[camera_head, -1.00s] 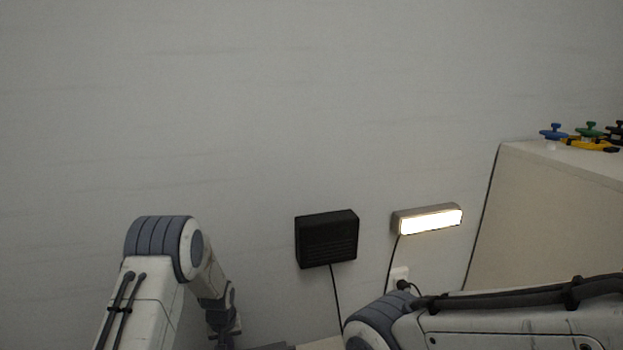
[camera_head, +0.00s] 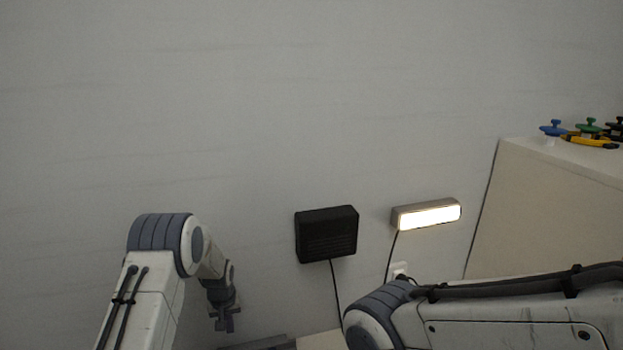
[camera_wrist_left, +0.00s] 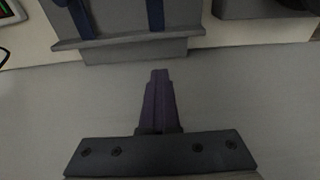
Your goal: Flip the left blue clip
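In the left wrist view, two blue strips that look like clips hang side by side on a grey part at the top. The left blue clip (camera_wrist_left: 81,18) is cut off by the frame's top edge, and the other blue clip (camera_wrist_left: 155,14) is to its right. My left gripper (camera_wrist_left: 159,72) points toward them with its dark fingers together and nothing visible between them. A gap separates the fingertips from the grey part and clips. In the head view my left gripper (camera_head: 226,326) hangs low, left of centre. My right gripper is out of view; only its arm shows.
A black box (camera_head: 327,234) and a lit lamp (camera_head: 428,215) with cables are on the wall. A beige cabinet (camera_head: 545,215) at right carries a blue knob-like item (camera_head: 553,129), a green one (camera_head: 588,127) and a yellow tool (camera_head: 592,142). A grey edge (camera_head: 262,343) shows at the bottom.

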